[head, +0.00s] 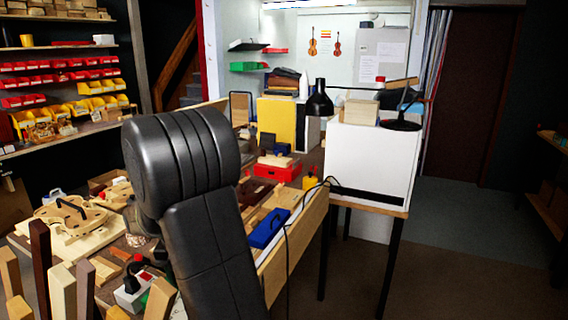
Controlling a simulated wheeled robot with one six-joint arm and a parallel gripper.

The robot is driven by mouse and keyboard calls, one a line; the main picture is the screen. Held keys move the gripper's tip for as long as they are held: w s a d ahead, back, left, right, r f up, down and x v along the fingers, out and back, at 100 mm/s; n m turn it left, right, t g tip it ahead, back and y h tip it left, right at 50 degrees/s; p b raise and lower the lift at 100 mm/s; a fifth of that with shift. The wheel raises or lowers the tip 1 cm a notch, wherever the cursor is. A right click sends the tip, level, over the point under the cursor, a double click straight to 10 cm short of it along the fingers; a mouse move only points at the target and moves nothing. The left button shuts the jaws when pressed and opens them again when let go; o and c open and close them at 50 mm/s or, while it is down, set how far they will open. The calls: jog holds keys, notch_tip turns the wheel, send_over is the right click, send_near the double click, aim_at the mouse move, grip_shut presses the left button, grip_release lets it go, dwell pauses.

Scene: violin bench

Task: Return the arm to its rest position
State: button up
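My arm shows as thick black links rising from the bottom middle of the head view to a rounded joint left of centre. It stands in front of the workbench (305,232) and hides part of it. My gripper is not in view, so whether it is open or shut does not show.
Violin parts (72,217), wood blocks and a blue tool (268,228) lie on the cluttered bench. A red box (277,171) sits farther back. A white cabinet (368,165) stands right of the bench, with a black cable nearby. The floor (465,270) at right is clear.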

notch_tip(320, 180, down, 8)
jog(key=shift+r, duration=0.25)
